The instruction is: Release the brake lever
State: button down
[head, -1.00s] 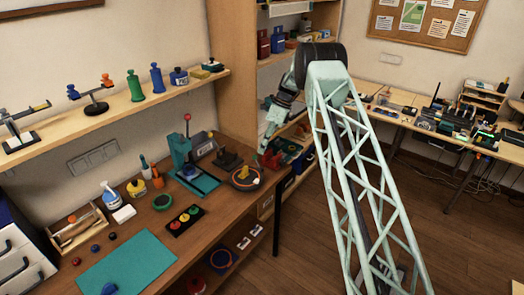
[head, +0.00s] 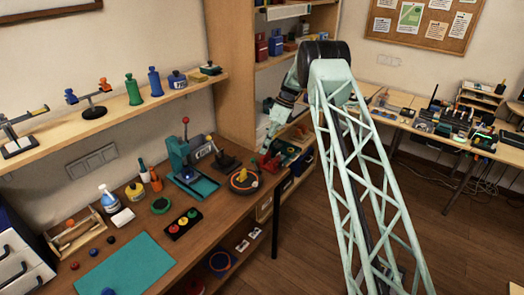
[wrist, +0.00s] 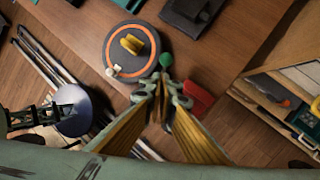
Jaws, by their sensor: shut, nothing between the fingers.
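A round dark disc with an orange ring (wrist: 110,47) and a yellow block on it lies on the wooden bench, upper left of my gripper in the wrist view. It also shows in the head view (head: 235,188). My gripper (wrist: 163,84) is shut and empty, close to the disc's near edge. A green ball knob (wrist: 166,60) shows just beyond the fingertips; whether they touch it is unclear. A red part (wrist: 197,98) lies right of the fingers, partly hidden by them. I cannot tell for sure which part is the brake lever.
A teal press (head: 180,160) and a black device (head: 224,161) stand on the bench beside the disc. A row of coloured buttons (head: 182,224) lies nearer. Shelves with bins (head: 275,45) stand behind my arm. Open floor is at the right.

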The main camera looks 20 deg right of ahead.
jog(key=w+v, duration=0.1)
jog(key=v, duration=1)
jog(key=shift+a+r, duration=0.1)
dwell(0.4)
